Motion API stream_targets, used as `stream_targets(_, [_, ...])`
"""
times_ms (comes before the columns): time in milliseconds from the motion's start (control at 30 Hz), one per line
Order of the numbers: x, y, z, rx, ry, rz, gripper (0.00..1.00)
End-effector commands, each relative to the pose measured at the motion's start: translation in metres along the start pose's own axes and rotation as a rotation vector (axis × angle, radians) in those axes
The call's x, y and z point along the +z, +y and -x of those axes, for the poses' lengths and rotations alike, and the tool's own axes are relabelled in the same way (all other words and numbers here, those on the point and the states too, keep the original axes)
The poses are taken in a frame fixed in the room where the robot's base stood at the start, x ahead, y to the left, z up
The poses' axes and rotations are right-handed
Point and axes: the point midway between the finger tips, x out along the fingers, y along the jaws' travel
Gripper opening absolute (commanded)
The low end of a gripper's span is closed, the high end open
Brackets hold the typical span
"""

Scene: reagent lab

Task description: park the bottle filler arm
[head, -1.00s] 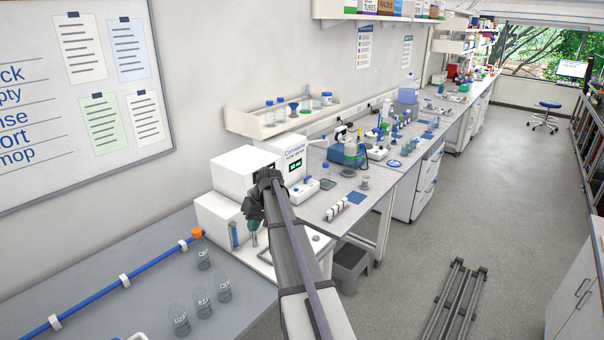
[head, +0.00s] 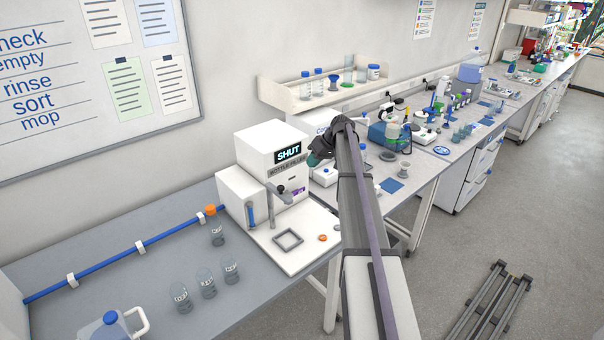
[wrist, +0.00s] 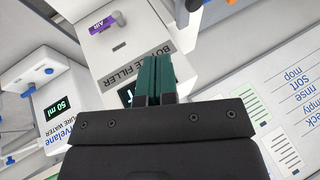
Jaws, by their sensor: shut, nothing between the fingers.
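The bottle filler (head: 265,150) is a white machine whose display reads SHUT. Its small grey arm (head: 281,189) sticks out from the front, beside a purple label (head: 299,191). In the wrist view the filler (wrist: 120,55) shows upside down, with a grey peg (wrist: 119,18) next to the purple AIR label (wrist: 102,26); I cannot tell whether this peg is the arm's end. My gripper (head: 314,158) is right of the filler's display, apart from the grey arm. Its teal fingers (wrist: 157,78) are together and empty, overlapping the filler's front in the wrist view.
The filler's base has a square grey frame (head: 288,239) and an orange button (head: 322,238). Several glass beakers (head: 206,283) and a blue-capped jug (head: 112,325) stand at front left. A white water dispenser (wrist: 52,108) is beside the filler. A shelf (head: 320,99) hangs behind.

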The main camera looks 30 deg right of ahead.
Motion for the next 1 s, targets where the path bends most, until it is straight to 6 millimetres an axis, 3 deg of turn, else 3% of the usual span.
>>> stream_targets(33, [0.003,0.003,-0.015,0.000,-0.001,0.001,0.00])
stream_targets(433, [0.004,0.003,-0.102,-0.001,-0.001,0.000,0.00])
stream_targets(600, [0.004,-0.025,-0.108,0.000,0.000,0.000,0.00])
stream_targets(1000, [0.003,-0.033,-0.112,0.000,0.000,-0.001,0.00])
